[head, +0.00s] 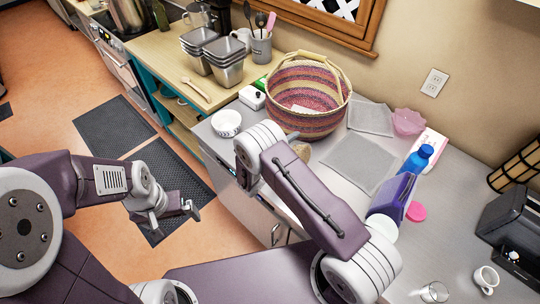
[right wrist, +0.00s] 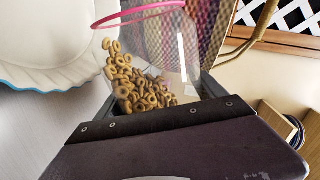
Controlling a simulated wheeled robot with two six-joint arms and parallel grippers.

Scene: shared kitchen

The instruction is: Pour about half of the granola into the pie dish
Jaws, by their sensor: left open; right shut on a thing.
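The granola (right wrist: 145,92), tan rings, sits in a clear jar (right wrist: 187,50) with a pink rim in the right wrist view. My right gripper (right wrist: 150,85) is shut on the jar. The granola slopes up toward the rim on the left side. A white dish with a fluted blue edge, seemingly the pie dish (right wrist: 50,45), is left of the jar, partly out of frame. In the head view a small white dish (head: 226,122) stands left of my right wrist; the jar (head: 302,151) is mostly hidden behind my right arm. My left gripper (head: 178,212) is open and empty over the floor.
A striped woven basket (head: 308,95) stands right behind the jar. Grey mats (head: 362,165), a pink bowl (head: 408,121), a blue bottle (head: 418,158) and a pink disc (head: 416,211) are to the right. Metal tins (head: 228,72) stand on the wooden counter at the back left.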

